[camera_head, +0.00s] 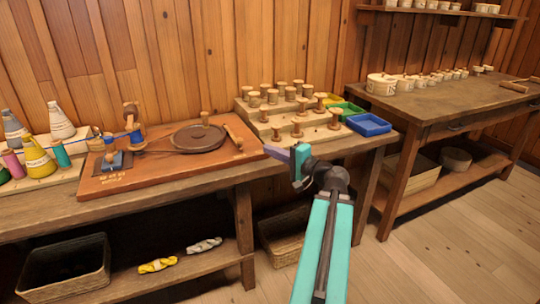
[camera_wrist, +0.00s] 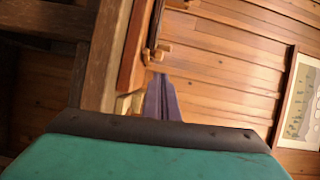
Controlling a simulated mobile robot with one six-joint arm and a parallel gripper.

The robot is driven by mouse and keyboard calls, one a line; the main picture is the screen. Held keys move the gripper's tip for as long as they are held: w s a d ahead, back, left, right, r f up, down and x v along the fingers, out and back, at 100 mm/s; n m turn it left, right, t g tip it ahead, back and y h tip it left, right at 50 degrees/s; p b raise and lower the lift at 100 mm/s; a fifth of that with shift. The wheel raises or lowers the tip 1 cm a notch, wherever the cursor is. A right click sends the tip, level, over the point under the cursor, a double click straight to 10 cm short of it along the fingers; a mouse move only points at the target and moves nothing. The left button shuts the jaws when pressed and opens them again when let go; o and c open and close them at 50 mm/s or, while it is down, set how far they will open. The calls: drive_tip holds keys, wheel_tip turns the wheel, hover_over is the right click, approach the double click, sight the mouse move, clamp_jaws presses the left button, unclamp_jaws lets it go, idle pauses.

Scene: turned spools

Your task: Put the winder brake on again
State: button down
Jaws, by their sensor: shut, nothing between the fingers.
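The winder stands on a reddish-brown board (camera_head: 160,172) on the left bench. A wooden bar (camera_head: 234,137) with a small knob lies along the board's right end. I cannot tell for certain which part is the brake, or its setting. My gripper (camera_head: 270,151) is shut and empty, its purple fingers just right of the board's right end. The fingers (camera_wrist: 161,98) also show in the wrist view, pointing toward small wooden knobs.
A stepped wooden rack (camera_head: 285,125) of spools stands behind my gripper, with green (camera_head: 346,109) and blue (camera_head: 369,125) trays at its right. Thread cones (camera_head: 38,158) stand at the far left. A second bench (camera_head: 455,100) holds several white pots. Baskets sit below.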

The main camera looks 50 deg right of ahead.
drive_tip(key=shift+s+a+f+b, duration=0.1)
drive_tip(key=shift+s+b, duration=0.4)
drive_tip(key=shift+b, duration=2.7)
drive_tip(key=b, duration=0.4)
drive_tip(key=shift+s+a+b, duration=0.3)
drive_tip(key=shift+s+b, duration=0.05)
drive_tip(key=shift+s, duration=0.05)
drive_tip(key=shift+s+a+b, duration=0.1)
drive_tip(key=shift+s+b, duration=0.05)
drive_tip(key=shift+b, duration=0.3)
drive_tip(key=shift+s, duration=0.1)
